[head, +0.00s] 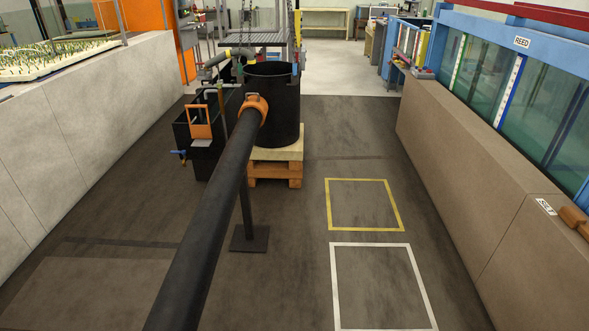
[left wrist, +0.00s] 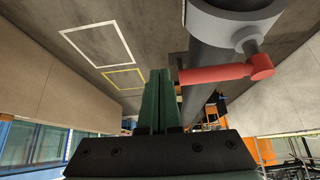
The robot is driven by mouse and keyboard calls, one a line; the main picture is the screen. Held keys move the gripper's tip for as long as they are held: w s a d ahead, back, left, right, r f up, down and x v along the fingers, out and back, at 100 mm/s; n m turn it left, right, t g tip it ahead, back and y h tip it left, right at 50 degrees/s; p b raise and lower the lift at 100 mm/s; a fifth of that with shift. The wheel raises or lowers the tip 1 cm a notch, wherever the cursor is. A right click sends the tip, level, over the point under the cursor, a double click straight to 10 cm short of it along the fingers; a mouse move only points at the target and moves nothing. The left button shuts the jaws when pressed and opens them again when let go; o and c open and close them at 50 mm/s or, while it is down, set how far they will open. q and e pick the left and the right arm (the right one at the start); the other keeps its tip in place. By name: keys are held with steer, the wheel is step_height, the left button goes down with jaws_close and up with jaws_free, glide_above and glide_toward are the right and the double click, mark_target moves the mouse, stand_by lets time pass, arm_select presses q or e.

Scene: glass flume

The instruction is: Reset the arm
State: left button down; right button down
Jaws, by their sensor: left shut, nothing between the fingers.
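My left gripper (left wrist: 160,76) shows only in the left wrist view. Its two green fingers are together and nothing is held between them. A dark pipe with a grey fitting (left wrist: 228,22) and a red lever handle (left wrist: 228,72) is beside and beyond the fingers, to the right in that view. I cannot tell how far the fingertips are from the pipe, and I see no clear contact. Neither gripper shows in the head view, and my right gripper is in no frame.
A long black pipe (head: 205,225) runs from the bottom edge to an orange coupling (head: 254,108) at a black tank (head: 275,108) on a wooden pallet (head: 275,170). The glass flume (head: 520,95) lines the right. The floor around the yellow taped square (head: 328,205) and white one (head: 335,285) is clear.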

arm_select(q)
steer(key=s+a+m+g, duration=0.1)
steer(key=s+g, duration=0.2)
steer(key=s, duration=0.5)
steer(key=w+d+f+t+h+b, duration=0.1)
steer(key=w+d+f+t+b, duration=0.1)
steer(key=f, duration=0.5)
steer(key=w+d+f+t+h+b, duration=0.1)
steer(key=w+d+f+t+b, duration=0.1)
steer(key=f, duration=0.6)
steer(key=shift+w+f+t, duration=0.2)
steer(key=shift+w+t, duration=0.2)
steer(key=shift+t, duration=0.3)
steer(key=shift+s+d, duration=0.1)
steer(key=shift+d, duration=0.1)
